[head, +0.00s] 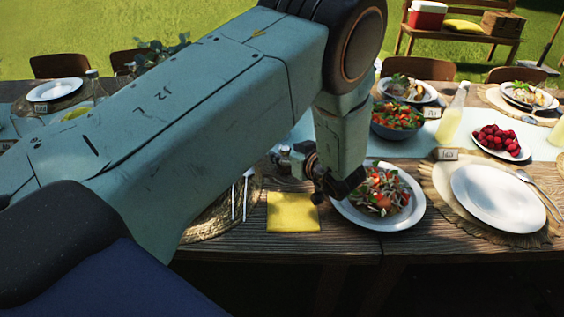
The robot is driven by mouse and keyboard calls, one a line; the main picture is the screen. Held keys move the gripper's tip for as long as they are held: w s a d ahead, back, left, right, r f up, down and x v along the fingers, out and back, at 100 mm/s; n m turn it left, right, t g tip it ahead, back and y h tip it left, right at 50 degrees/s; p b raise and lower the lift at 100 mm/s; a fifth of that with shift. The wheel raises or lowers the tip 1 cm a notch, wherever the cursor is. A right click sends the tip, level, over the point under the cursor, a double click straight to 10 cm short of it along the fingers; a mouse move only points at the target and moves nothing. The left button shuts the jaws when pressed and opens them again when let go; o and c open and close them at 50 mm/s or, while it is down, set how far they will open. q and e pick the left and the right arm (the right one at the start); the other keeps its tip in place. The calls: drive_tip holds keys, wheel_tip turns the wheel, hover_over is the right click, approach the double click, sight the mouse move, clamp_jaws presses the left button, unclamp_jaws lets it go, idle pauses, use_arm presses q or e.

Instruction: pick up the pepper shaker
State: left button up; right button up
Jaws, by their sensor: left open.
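I cannot make out the pepper shaker; my left arm covers a large part of the table and may hide it. My left gripper (305,178) is open and points down just above the table. It is at the left rim of a white plate of salad (380,200) and behind a folded yellow napkin (293,212). I see nothing held in it, though its fingers are small and dark here. My right gripper is not in view.
A bowl of salad (397,118), a bottle of pale drink (452,115) and a plate of red fruit (500,142) stand to the right. An empty white plate (498,197) lies on a woven mat (440,180). Bare wood (340,243) shows along the front edge.

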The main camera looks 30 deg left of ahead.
use_arm(q)
drive_tip(key=shift+w+a+f, duration=0.3)
drive_tip(key=shift+w+a, duration=0.1)
drive_tip(key=shift+w, duration=0.1)
drive_tip(key=shift+w+a+f, duration=0.1)
drive_tip(key=shift+a+f, duration=0.05)
drive_tip(key=shift+a, duration=0.4)
drive_tip(key=shift+d, duration=0.3)
drive_tip(key=c, duration=0.5)
drive_tip(key=shift+a, duration=0.2)
drive_tip(key=c, duration=0.5)
drive_tip(key=shift+d, duration=0.1)
clamp_jaws()
